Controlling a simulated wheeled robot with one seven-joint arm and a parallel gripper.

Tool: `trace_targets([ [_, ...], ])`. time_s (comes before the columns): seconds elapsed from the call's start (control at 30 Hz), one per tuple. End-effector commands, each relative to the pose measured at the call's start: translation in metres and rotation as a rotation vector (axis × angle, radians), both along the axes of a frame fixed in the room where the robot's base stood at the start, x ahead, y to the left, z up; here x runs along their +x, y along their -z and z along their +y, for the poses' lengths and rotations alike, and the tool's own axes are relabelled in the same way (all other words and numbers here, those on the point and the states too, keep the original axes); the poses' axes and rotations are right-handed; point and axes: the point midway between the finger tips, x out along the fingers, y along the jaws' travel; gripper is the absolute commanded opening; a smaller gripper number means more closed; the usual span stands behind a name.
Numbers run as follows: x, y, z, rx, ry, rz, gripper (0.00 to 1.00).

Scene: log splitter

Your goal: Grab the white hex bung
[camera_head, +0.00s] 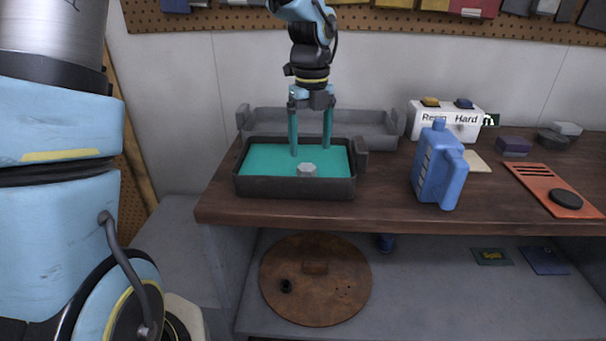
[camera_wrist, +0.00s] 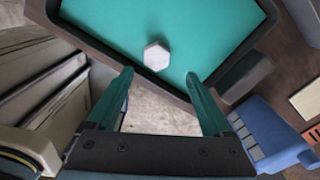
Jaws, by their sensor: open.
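The white hex bung (camera_head: 307,169) lies on the teal floor of a dark grey tray (camera_head: 297,187) on the workbench, toward the tray's front. It also shows in the wrist view (camera_wrist: 157,56), flat and with nothing covering it. My gripper (camera_head: 311,152) is open and empty, with its two teal fingers pointing down over the tray. In the wrist view my gripper (camera_wrist: 160,82) has its fingers spread wide, and the bung lies beyond the fingertips, roughly centred between them. The fingers do not touch the bung.
A larger grey tray (camera_head: 365,123) stands behind. An orange plate (camera_head: 553,189) lies at the far right. A round rusty disc (camera_head: 315,281) is on the lower shelf.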

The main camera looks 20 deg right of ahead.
Motion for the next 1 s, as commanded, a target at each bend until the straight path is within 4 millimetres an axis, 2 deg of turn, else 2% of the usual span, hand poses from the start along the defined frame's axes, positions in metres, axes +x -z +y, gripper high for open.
trace_targets([
  [0.13, -0.001, 0.024, 0.001, 0.003, -0.001, 0.003, 0.85],
  [0.37, 0.001, 0.040, 0.002, 0.001, -0.004, 0.000, 0.85],
  [0.7, 0.002, 0.084, 0.007, 0.001, -0.003, 0.001, 0.85],
  [0.97, 0.003, 0.087, 0.007, 0.000, -0.005, -0.001, 0.85],
  [1.0, 0.003, 0.087, 0.007, 0.000, -0.005, -0.001, 0.82],
])
